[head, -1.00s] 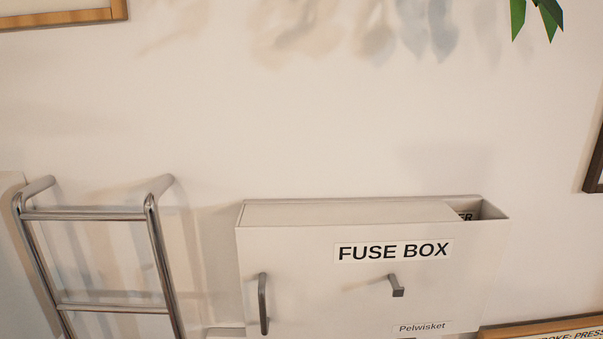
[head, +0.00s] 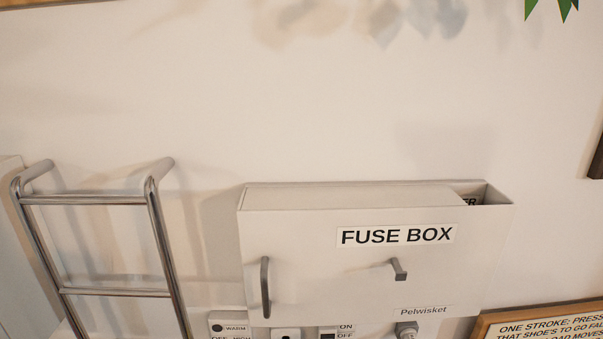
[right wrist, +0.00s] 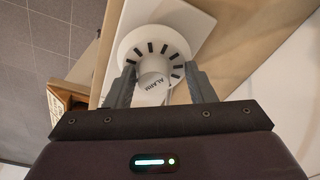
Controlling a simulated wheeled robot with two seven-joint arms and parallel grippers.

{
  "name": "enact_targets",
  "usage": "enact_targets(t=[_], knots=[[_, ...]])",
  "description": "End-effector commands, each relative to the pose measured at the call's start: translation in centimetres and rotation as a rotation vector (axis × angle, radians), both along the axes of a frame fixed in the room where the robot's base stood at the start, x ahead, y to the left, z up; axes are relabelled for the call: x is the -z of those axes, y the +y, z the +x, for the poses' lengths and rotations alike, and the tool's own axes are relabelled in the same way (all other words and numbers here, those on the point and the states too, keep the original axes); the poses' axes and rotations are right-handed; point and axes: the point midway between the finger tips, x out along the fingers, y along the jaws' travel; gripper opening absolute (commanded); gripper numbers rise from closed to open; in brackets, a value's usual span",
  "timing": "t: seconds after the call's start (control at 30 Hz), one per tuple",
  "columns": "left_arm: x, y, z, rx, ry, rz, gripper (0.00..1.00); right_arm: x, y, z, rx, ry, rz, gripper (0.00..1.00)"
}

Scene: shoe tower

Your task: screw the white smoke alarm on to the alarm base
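The white smoke alarm (right wrist: 152,47) shows in the right wrist view as a round disc with dark slots and a short protruding hub lettered "ALARM". My right gripper (right wrist: 159,76) has one finger on each side of it, and the fingers appear to press on its rim. Whether it also touches the pale surface behind it cannot be told. I cannot make out the alarm base in any view. My left gripper is not in view, and the head view shows neither arm.
In the head view a fuse box (head: 370,255) hangs on the pale wall, with switches (head: 335,332) below it. A metal ladder (head: 105,245) stands left. A framed sign (head: 545,325) is lower right. The right wrist view shows a tiled floor (right wrist: 40,30) and a pale panel (right wrist: 120,20).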

Motion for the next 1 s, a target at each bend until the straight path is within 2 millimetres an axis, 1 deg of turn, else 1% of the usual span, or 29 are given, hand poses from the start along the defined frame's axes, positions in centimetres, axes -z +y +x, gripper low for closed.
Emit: enact_targets(t=[0.03,0.53,0.67,1.0], knots=[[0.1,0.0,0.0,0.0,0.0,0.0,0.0,0.9,-0.2,-0.8,0.001,0.024,-0.007,0.55],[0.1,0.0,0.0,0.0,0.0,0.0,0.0,0.8,-0.4,-0.8,0.003,0.025,-0.009,0.55],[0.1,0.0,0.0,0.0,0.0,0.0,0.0,-0.1,-0.4,-0.7,0.004,0.023,-0.01,0.55],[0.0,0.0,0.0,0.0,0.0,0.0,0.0,-3.2,-0.2,-0.4,0.002,0.01,-0.006,0.55]])
